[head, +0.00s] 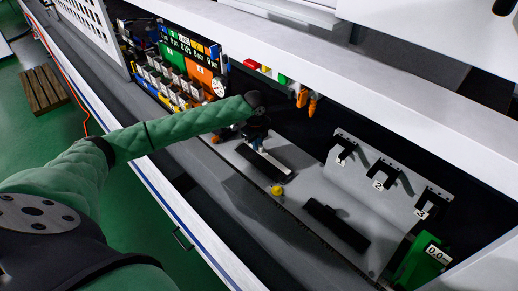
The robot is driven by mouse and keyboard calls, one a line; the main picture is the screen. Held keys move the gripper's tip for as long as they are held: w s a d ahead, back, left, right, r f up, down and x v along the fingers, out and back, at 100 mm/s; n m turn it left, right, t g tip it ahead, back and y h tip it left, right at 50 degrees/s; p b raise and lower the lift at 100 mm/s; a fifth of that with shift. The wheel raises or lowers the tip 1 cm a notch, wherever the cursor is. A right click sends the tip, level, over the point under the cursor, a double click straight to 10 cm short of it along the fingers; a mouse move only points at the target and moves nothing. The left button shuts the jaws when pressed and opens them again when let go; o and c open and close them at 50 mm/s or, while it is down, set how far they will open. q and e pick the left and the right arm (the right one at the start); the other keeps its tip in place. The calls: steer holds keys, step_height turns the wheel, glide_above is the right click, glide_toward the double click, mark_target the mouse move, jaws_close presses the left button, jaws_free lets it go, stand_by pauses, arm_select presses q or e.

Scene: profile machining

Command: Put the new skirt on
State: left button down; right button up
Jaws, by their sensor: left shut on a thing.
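My left arm, in a green quilted sleeve, reaches in from the left over the bench. My left gripper (258,146) points down at a pale strip with a dark border (264,161) on the grey surface. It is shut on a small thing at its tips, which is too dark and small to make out. I cannot tell whether it touches the strip. A dark bar (336,226) lies on the grey plate to the right. I cannot tell which piece is the new skirt. My right gripper is not in view.
A small yellow knob (277,190) sits between strip and bar. A grey stand (375,185) with black holders numbered 1 to 3 is at the right, near a green box with a display (425,262). Bins and orange tools (308,102) line the back. A white ledge overhangs.

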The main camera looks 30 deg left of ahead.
arm_select(q)
steer(key=shift+r, duration=0.4)
steer(key=r, duration=0.2)
steer(key=shift+s+a+r, duration=0.2)
steer(key=shift+s+r, duration=0.1)
steer(key=shift+s, duration=0.05)
steer(key=s+a, duration=0.1)
steer(key=s, duration=0.4)
steer(key=s+a, duration=0.2)
steer(key=s, duration=0.3)
steer(key=s+a, duration=0.2)
steer(key=s, duration=0.3)
steer(key=shift+s+a, duration=0.25)
steer(key=shift+s, duration=0.4)
steer(key=c, duration=2.2)
jaws_free()
